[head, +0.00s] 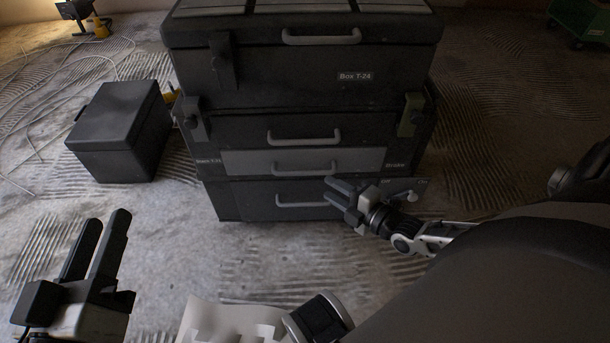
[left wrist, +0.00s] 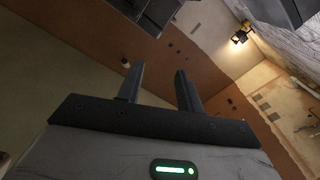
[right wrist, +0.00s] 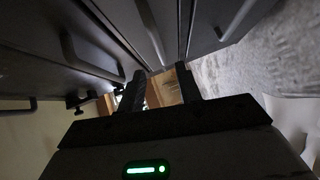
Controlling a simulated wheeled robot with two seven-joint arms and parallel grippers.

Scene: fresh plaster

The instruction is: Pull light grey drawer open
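The light grey drawer (head: 250,162) is a pale front panel in the lower middle of the dark toolbox stack in the head view. It has a curved grey bar handle (head: 304,169) and looks flush with the stack. My right gripper (head: 331,190) is just below and right of that handle, in front of the dark bottom drawer. My left gripper (head: 103,220) is open and empty, low at the left, away from the stack.
The dark drawer above (head: 260,132) and the bottom drawer (head: 255,200) have similar bar handles. A lidded dark box (head: 118,135) stands left of the stack. Cables (head: 60,85) lie on the floor at the upper left. Ridged, plaster-marked floor in front of the stack is mostly clear.

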